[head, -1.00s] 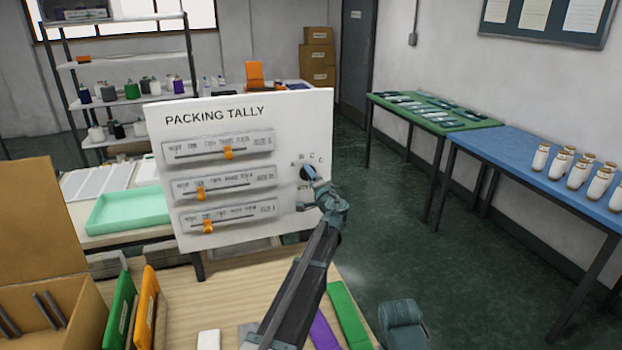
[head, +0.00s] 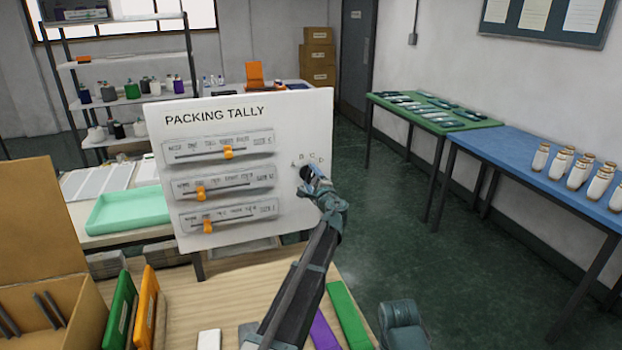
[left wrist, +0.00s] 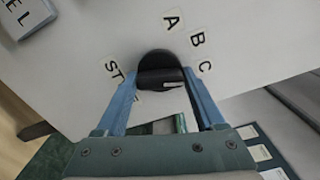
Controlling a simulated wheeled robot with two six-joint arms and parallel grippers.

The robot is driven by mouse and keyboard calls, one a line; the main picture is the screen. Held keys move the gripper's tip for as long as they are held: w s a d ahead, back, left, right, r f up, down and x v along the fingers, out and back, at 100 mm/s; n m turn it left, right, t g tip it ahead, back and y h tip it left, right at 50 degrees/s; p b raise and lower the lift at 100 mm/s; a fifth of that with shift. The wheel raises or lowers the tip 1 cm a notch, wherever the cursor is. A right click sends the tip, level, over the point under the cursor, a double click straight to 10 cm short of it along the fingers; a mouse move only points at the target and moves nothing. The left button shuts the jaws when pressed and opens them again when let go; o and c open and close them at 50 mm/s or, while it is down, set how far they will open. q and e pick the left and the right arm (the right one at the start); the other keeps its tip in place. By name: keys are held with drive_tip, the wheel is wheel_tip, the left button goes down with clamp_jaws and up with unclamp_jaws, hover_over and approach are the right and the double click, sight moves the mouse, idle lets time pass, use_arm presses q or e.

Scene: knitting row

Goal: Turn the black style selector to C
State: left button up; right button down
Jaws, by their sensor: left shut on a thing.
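The black style selector (head: 306,172) is a round knob with a raised grip bar, on the right part of the white PACKING TALLY board (head: 290,125). Letters A to D arc above it. My left gripper (head: 314,178) is on the knob. In the left wrist view its two blue fingers are closed on the sides of the selector (left wrist: 160,68). A white mark on the bar lies toward the right, the side where C stands; I cannot tell whether it lines up with C. The right finger hides part of that side.
Three sliders with orange knobs, the top one (head: 228,152) among them, sit left of the selector. Green and orange folders (head: 146,308) stand on the table at left. A blue table (head: 500,160) with white bottles is at right.

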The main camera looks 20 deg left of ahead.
idle(0.4)
use_arm(q)
drive_tip(key=o, duration=1.4)
drive_tip(key=shift+c, duration=0.2)
drive_tip(key=shift+d, duration=0.1)
drive_tip(key=v, duration=1.3)
drive_tip(key=shift+s+d, duration=0.2)
drive_tip(key=shift+s, duration=0.1)
drive_tip(key=s+d+f+n+g+h+p, duration=0.1)
drive_tip(key=s+f+n+g+h, duration=0.1)
drive_tip(key=s+f+n+g, duration=0.45)
drive_tip(key=s+d+f+n+g+h, duration=0.1)
drive_tip(key=s+d+f+n+g, duration=0.15)
drive_tip(key=s+f, duration=0.8)
drive_tip(key=s+d+f+n+g+h, duration=0.1)
drive_tip(key=s+d+g+h, duration=0.2)
drive_tip(key=s, duration=0.7)
drive_tip(key=s+d+f+g+h+p, duration=0.1)
drive_tip(key=s+d+f+g+h, duration=0.1)
drive_tip(key=s+d, duration=0.4)
drive_tip(key=s+g, duration=0.1)
drive_tip(key=s, duration=0.3)
drive_tip(key=shift+n+h, duration=0.4)
